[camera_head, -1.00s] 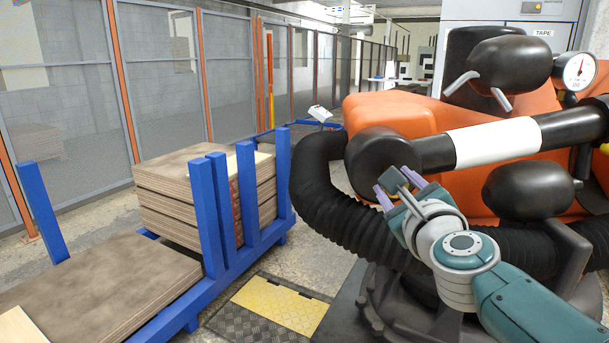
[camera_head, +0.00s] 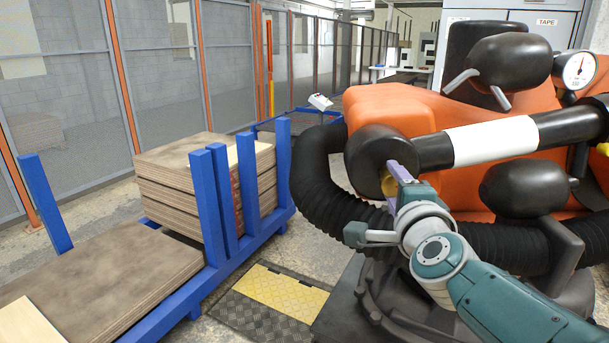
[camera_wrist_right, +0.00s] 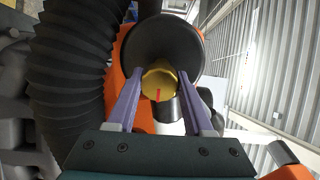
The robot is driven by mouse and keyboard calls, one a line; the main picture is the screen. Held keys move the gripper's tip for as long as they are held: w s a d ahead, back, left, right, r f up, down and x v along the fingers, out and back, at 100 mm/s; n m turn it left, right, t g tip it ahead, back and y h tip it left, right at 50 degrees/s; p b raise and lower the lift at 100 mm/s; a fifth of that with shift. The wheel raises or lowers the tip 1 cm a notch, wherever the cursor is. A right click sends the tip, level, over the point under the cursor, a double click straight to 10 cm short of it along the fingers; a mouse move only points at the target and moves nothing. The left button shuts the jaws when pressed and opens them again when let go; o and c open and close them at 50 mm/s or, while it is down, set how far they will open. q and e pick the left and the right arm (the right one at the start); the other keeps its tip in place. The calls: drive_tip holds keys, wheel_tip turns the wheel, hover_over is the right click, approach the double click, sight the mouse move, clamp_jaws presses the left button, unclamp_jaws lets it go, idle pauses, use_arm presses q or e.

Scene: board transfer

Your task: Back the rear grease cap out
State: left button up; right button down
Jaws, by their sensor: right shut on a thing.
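The rear grease cap (camera_wrist_right: 160,82) is a yellow knob with a red mark on the end of a round black housing (camera_wrist_right: 160,45) in the right wrist view. In the head view the cap (camera_head: 387,183) shows only partly, behind my fingers, on the black housing (camera_head: 372,150) of the orange machine. My right gripper (camera_wrist_right: 160,86) has its two purple fingers on either side of the cap and is shut on it. In the head view the right gripper (camera_head: 394,190) reaches the housing from the front right. My left gripper is not in view.
A black corrugated hose (camera_head: 325,200) curves beside and below the housing. A black arm with a white band (camera_head: 495,142) and a gauge (camera_head: 578,71) are at right. A blue rack (camera_head: 218,205) with stacked boards stands at left. A yellow-and-black floor plate (camera_head: 275,300) lies between.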

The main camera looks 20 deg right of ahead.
drive_tip(key=n, duration=0.4)
drive_tip(key=shift+p, duration=0.3)
drive_tip(key=n, duration=0.4)
drive_tip(key=shift+f+n+h, duration=0.1)
drive_tip(key=shift+n+h, duration=0.2)
drive_tip(key=shift+n, duration=0.1)
drive_tip(key=n, duration=0.7)
drive_tip(key=shift+n, duration=0.6)
drive_tip(key=shift+c, duration=1.6)
unclamp_jaws()
